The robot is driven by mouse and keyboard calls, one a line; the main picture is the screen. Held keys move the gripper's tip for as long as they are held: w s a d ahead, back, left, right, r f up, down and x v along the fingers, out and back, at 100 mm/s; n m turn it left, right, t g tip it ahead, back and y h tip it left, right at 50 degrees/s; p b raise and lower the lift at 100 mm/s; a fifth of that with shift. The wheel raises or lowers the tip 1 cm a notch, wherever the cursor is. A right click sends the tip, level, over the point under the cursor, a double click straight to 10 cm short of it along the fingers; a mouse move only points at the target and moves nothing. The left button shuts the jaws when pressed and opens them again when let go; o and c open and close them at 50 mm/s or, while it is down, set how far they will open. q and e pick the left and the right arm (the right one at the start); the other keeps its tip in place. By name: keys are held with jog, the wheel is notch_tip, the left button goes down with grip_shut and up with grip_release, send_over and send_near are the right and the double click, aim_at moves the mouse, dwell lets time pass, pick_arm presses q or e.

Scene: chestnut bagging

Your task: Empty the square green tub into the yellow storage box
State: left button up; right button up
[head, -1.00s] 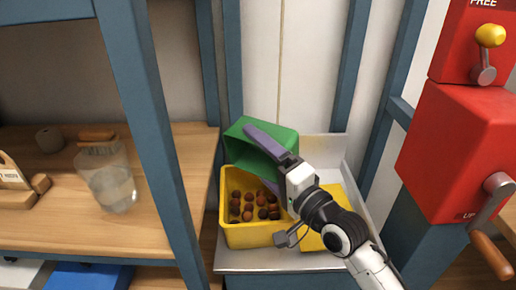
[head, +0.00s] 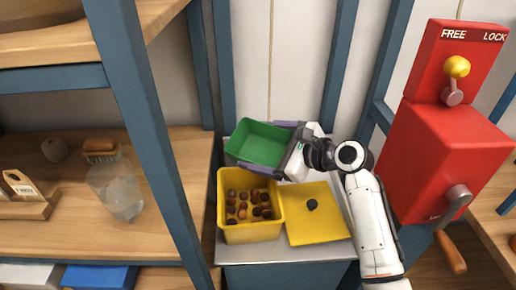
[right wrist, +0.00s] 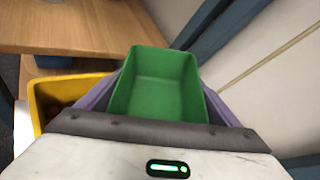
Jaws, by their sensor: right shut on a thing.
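The square green tub (head: 262,146) is held above and behind the yellow storage box (head: 252,234) in the head view. Its open top is tipped partly toward the camera, and its inside looks empty. My right gripper (head: 274,146) is shut on the tub, with its purple fingers on two opposite sides. In the right wrist view the green tub (right wrist: 158,85) also shows empty between the fingers. The yellow box is open and holds several brown chestnuts (head: 245,205); its rim also shows in the right wrist view (right wrist: 38,110). My left gripper is not in view.
A yellow lid (head: 315,225) with a dark knob lies on the metal surface (head: 285,252) right of the box. A red machine (head: 445,150) with levers stands at the right. Blue posts (head: 150,130) frame the wooden shelf (head: 60,228) with a glass jar (head: 118,192).

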notch_tip(320, 180, up, 2)
jog(key=m+g+y, duration=0.1)
jog(key=m+g, duration=0.1)
jog(key=m, duration=0.1)
jog(key=shift+s+a, duration=0.1)
jog(key=s+r, duration=0.6)
jog(key=r, duration=0.1)
jog(key=shift+a, duration=0.15)
